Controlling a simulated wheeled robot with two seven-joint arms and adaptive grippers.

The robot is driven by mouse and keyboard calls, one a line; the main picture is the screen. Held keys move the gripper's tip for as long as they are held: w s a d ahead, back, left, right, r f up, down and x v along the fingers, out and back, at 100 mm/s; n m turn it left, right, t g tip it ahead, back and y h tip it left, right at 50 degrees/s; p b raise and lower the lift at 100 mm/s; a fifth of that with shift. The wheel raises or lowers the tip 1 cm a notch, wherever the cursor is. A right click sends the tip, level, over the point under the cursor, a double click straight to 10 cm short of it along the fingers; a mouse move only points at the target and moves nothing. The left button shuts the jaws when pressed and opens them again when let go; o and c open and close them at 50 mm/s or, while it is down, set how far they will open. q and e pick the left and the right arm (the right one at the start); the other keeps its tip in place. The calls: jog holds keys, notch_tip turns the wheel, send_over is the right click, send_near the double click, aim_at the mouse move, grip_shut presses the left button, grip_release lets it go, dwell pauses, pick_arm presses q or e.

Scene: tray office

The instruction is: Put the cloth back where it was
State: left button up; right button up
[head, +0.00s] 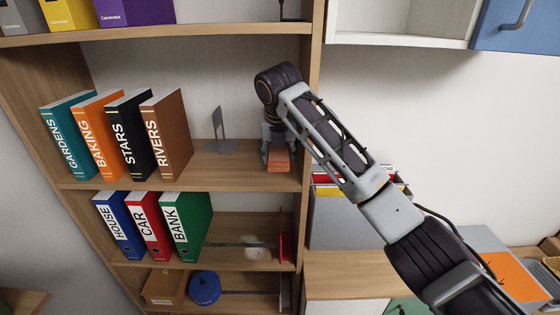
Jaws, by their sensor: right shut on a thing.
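My right gripper (278,146) reaches in from the right at the right end of the middle shelf. It points down and is shut on a small orange-brown block-shaped thing (278,161), which looks like the folded cloth. The cloth is at the shelf's front part, close to the right side panel. I cannot tell whether it touches the shelf board (235,175). The gripper hides part of the cloth. My left gripper is not in view.
The bookcase's side panel (311,110) is close on the right. The shelf below holds binders, a pale patch (256,244) and a red upright thing (284,246).

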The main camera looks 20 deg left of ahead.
aim_at(280, 155)
jog(key=shift+f, duration=0.85)
jog(key=shift+w+d+f+p, duration=0.15)
jog(key=shift+f+p, duration=0.4)
jog(key=shift+p, duration=0.05)
jog(key=shift+f, duration=0.2)
jog(key=o, duration=0.6)
jog(key=shift+r, duration=0.1)
jog(key=b+v, duration=0.2)
jog(key=v, duration=0.8)
jog(key=shift+v, duration=1)
